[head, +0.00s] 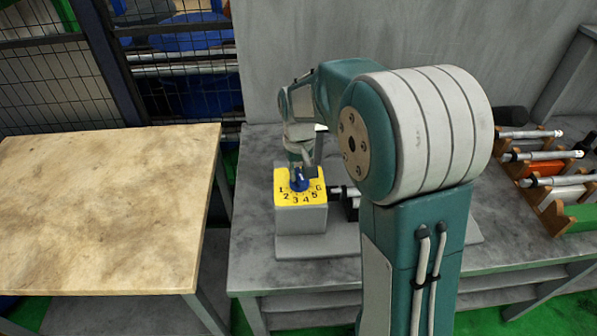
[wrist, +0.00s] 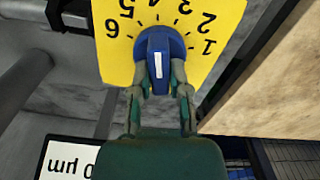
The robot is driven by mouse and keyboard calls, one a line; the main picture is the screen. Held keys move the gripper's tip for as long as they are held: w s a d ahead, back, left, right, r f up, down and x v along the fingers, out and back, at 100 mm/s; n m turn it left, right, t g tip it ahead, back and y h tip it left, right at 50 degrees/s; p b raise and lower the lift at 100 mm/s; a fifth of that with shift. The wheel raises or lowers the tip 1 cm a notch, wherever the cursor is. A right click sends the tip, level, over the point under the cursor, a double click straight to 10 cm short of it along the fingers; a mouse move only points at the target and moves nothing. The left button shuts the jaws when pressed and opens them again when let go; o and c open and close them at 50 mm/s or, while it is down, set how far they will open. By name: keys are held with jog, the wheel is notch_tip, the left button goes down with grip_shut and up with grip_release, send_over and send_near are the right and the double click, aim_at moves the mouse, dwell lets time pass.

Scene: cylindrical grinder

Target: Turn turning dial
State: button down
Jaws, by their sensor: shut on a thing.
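The turning dial (wrist: 158,48) is a blue knob with a white pointer mark, set on a yellow plate (wrist: 218,22) numbered 1 to 6. In the wrist view the white mark runs straight along the picture's vertical. In the head view the dial (head: 299,182) sits on the yellow top of a grey block (head: 300,221) on the grey table. My gripper (wrist: 159,82) is shut on the dial, with one finger on each side of its grip bar. In the head view my gripper (head: 299,170) comes down on the dial from above and hides its far side.
The block stands on the grey machine table (head: 255,262). A wooden-topped table (head: 100,210) is at the left, across a gap. A rack (head: 555,208) with several metal shafts is at the right. A grey wall (head: 285,50) rises behind the machine table. A white label (wrist: 68,160) shows in the wrist view.

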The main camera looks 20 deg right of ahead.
aim_at(297, 171)
jog(key=shift+s+a+f+n, duration=0.1)
jog(key=shift+a+n, duration=0.05)
jog(key=shift+n, duration=2.65)
jog(key=c, duration=0.6)
grip_release()
notch_tip(297, 171, up, 12)
